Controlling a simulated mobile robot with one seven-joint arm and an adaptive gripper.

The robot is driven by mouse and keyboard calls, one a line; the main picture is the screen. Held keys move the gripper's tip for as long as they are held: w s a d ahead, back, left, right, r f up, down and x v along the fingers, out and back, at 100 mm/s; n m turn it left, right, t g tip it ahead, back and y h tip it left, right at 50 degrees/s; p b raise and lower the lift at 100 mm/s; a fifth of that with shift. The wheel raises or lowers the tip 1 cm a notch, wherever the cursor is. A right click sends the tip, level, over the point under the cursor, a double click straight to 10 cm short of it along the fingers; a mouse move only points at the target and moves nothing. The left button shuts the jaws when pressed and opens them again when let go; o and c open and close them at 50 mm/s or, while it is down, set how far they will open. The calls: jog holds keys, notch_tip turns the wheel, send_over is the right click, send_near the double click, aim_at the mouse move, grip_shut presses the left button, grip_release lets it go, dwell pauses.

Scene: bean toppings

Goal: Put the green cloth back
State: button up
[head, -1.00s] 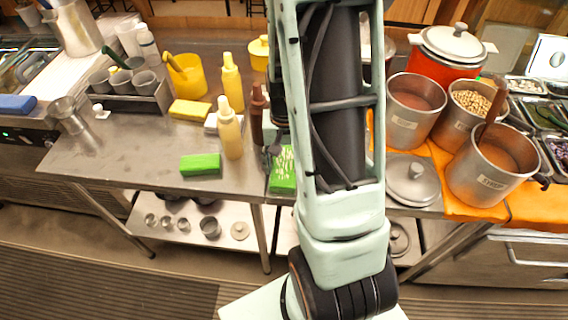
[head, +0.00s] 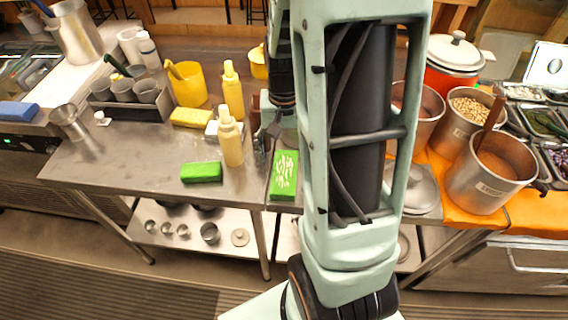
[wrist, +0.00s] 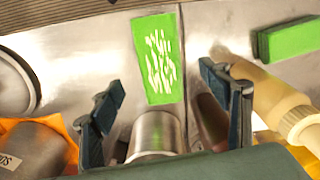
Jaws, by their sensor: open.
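A plain green folded cloth (head: 201,172) lies near the front edge of the steel table, left of a flat green piece with white marks (head: 285,175). In the wrist view the plain cloth (wrist: 290,40) is at the upper right. The white-marked piece (wrist: 157,60) is at the top centre, ahead of my fingers. My gripper (wrist: 165,100) is open, with nothing between its fingertips. In the head view my gripper (head: 268,138) hangs just behind the white-marked piece, right of the yellow bottles, and its fingers are partly hard to make out.
A yellow squeeze bottle (head: 230,143) stands right behind the plain cloth. A yellow folded cloth (head: 191,117) and a rack of cups (head: 130,98) are farther back. Steel pots (head: 490,172) stand at the right. The table's front left is clear.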

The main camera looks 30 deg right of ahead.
jog(key=shift+r, duration=2.2)
